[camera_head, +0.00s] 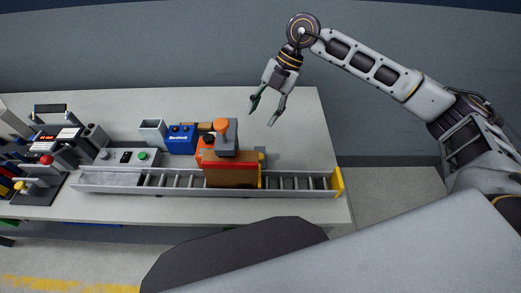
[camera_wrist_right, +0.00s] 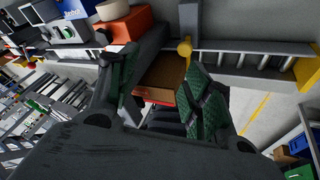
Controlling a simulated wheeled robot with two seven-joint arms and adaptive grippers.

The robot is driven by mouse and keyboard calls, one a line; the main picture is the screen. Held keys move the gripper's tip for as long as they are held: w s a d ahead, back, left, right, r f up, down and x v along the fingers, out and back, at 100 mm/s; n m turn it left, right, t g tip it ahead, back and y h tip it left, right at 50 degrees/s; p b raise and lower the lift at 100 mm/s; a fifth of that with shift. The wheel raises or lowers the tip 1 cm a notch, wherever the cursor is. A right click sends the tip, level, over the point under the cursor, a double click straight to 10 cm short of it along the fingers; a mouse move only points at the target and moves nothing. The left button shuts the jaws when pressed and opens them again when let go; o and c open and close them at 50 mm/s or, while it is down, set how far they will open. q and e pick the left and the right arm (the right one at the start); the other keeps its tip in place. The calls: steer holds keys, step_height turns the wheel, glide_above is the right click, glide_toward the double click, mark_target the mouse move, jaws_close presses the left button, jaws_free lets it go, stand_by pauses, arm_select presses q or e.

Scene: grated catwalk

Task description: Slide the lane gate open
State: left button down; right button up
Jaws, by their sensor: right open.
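The lane gate appears as a narrow yellow upright (camera_head: 261,178) across the roller lane (camera_head: 300,184), just right of a brown box (camera_head: 231,177) standing on the rollers. In the right wrist view a yellow piece with a rounded knob (camera_wrist_right: 184,47) shows beside the brown box (camera_wrist_right: 160,75). My right gripper (camera_head: 262,115) is open and empty, with its fingers pointing down above the table behind the lane. In the right wrist view its green-padded fingers (camera_wrist_right: 160,80) are spread, with the box and yellow piece showing between and beyond them. My left gripper is not in view.
A yellow end stop (camera_head: 337,182) closes the lane's right end. Behind the lane stand a blue device (camera_head: 181,139), a grey bin (camera_head: 152,133) and a button panel (camera_head: 128,157). More equipment crowds the left. The table's back right is clear.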

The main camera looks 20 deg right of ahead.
mark_target(260, 156)
steer(key=shift+s+d+f+m+g+h, duration=0.2)
steer(key=shift+s+d+m+h, duration=0.3)
steer(key=shift+m, duration=0.55)
steer(key=shift+s+d+f+m+g+h, duration=0.2)
steer(key=shift+s+d+m, duration=0.2)
steer(key=shift+d+m, duration=0.5)
steer(key=shift+a+f, duration=0.1)
steer(key=shift+a, duration=0.15)
steer(key=p+x, duration=0.1)
steer(key=x, duration=1.2)
steer(key=shift+a+f+p, duration=0.2)
steer(key=shift+p, duration=0.2)
steer(key=shift+s, duration=0.1)
